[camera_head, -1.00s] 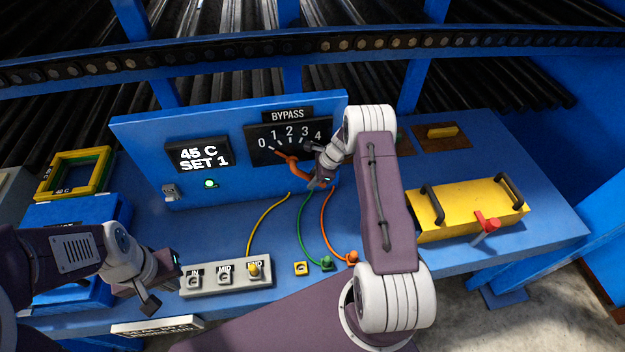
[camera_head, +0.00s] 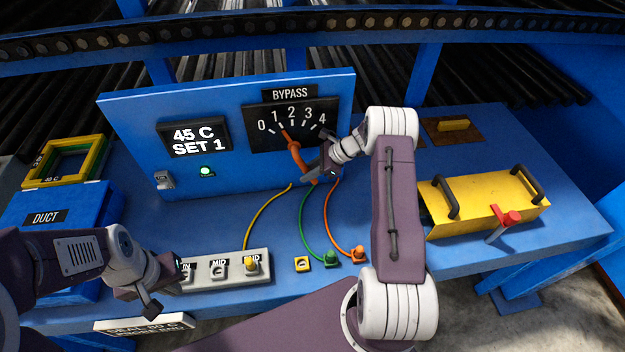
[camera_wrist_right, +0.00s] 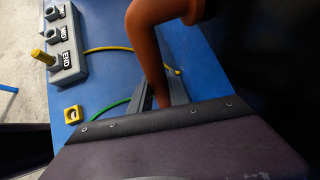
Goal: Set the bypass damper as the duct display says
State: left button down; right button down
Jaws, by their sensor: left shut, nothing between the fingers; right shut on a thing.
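The duct display (camera_head: 195,136) reads "45 C SET 1". The bypass dial (camera_head: 318,112) is marked 0 to 4. Its orange damper lever (camera_head: 294,148) has its pointer end near the 1 mark, and its lower end reaches down to my right gripper (camera_head: 318,172). My right gripper is shut on this lever, which also shows large in the right wrist view (camera_wrist_right: 150,55). My left gripper (camera_head: 165,284) is shut and empty, just left of the grey socket block (camera_head: 234,272) at the front of the table.
A yellow plug sits in the END socket, with yellow, green and orange (camera_head: 359,254) cables behind. A yellow cover (camera_head: 485,205) with black handles and a red clamp (camera_head: 507,220) stands at right. A blue duct box (camera_head: 95,215) stands at left.

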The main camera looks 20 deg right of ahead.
jog(key=shift+a, duration=0.15)
jog(key=c, duration=1.3)
grip_release()
jog(key=shift+o, duration=0.2)
jog(key=shift+d+r, duration=0.2)
jog(key=shift+d, duration=0.1)
jog(key=b+v, duration=0.2)
jog(key=v, duration=0.6)
jog(key=shift+s, duration=0.15)
jog(key=shift+d+r, duration=0.1)
jog(key=shift+d, duration=0.05)
